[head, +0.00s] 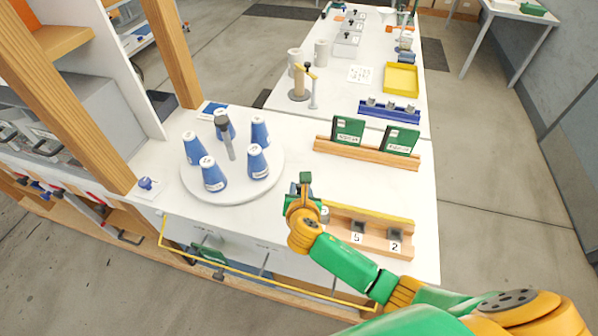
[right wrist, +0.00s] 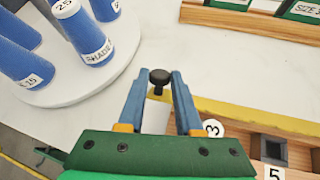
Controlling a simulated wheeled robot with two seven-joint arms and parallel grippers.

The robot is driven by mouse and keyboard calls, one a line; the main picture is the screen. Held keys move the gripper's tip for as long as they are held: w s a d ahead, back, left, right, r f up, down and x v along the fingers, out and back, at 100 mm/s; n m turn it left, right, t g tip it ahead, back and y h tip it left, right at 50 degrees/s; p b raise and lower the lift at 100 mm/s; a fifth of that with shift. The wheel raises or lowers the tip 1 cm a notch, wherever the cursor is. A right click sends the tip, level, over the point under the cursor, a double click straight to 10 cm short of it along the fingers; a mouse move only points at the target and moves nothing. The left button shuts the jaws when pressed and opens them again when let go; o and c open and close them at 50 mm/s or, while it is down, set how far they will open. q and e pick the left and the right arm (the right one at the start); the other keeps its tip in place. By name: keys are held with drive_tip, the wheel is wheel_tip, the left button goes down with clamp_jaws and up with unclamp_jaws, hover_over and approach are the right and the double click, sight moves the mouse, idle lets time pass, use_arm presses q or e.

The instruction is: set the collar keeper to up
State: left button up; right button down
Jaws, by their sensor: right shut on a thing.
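My right gripper (head: 303,190) is over the near edge of the white table, beside the left end of the numbered wooden rack (head: 372,240). In the right wrist view its two blue fingers (right wrist: 161,88) are closed around a small dark round-headed knob (right wrist: 159,76). A pale part shows below the knob between the fingers. What the knob belongs to is hidden by the hand. I cannot tell for sure which part is the collar keeper or how it is set. My left gripper is not in view.
A white round turntable (head: 190,187) with several blue cones and a grey upright handle (head: 226,138) stands to the left. A wooden holder (head: 365,152) with two green boxes is behind the rack. A yellow tray (head: 400,78) lies farther back. Bare tabletop lies between turntable and holder.

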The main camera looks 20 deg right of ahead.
drive_tip(key=shift+w+d+r+g+p, duration=0.2)
drive_tip(key=shift+w+r+g+p, duration=0.05)
drive_tip(key=shift+r+g+p, duration=0.25)
drive_tip(key=shift+w+d+f+g+y+p, duration=0.1)
drive_tip(key=shift+w+d+g+y+p, duration=0.2)
drive_tip(key=shift+g+y, duration=0.35)
drive_tip(key=shift+w+d+f+m+g+y, duration=0.15)
drive_tip(key=shift+w+m+g+y, duration=0.25)
drive_tip(key=shift+g, duration=0.25)
drive_tip(key=shift+w+d+f+g+y+b, duration=0.25)
drive_tip(key=shift+w+g+y+b, duration=0.15)
drive_tip(key=shift+g+b, duration=0.4)
drive_tip(key=g+b, duration=0.1)
drive_tip(key=b, duration=0.2)
drive_tip(key=g+y+b, duration=0.1)
drive_tip(key=b, duration=0.3)
drive_tip(key=w+f+g+y+b, duration=0.1)
drive_tip(key=b, duration=0.2)
drive_tip(key=shift+d+m+g+y+b, duration=0.25)
drive_tip(key=shift+d+m+g+b, duration=0.1)
drive_tip(key=shift+m+g, duration=0.05)
drive_tip(key=shift+b, duration=0.55)
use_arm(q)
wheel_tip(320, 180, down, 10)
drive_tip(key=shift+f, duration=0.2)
use_arm(e)
drive_tip(key=c, duration=0.6)
unclamp_jaws()
drive_tip(key=shift+w, duration=0.1)
